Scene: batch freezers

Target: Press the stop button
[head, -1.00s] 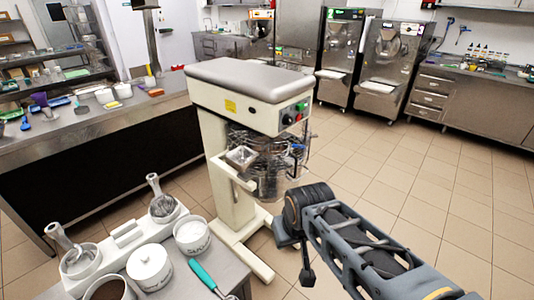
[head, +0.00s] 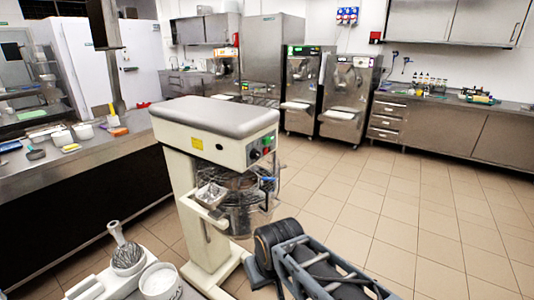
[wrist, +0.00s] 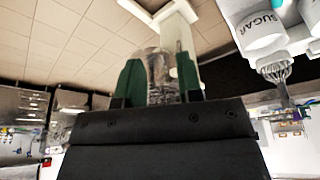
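A cream floor-standing mixer (head: 193,185) with a grey top stands in the middle of the head view. Its front right panel carries a small green button (head: 266,141), a small red one (head: 265,151) and a dark knob (head: 254,155). No label marking a stop button is readable. Two steel batch freezers stand at the back, left one (head: 301,92) and right one (head: 348,102); their controls are too small to tell. My gripper (wrist: 160,82) shows two green fingers apart in the wrist view, with the mixer's wire guard appearing behind the gap. The head view does not show the fingers.
A counter (head: 105,147) with tubs runs along the left. A low table at bottom left holds a whisk (head: 125,255) and a white tub (head: 160,281). A steel counter (head: 440,135) lines the right wall. The tiled floor (head: 400,200) at right is clear.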

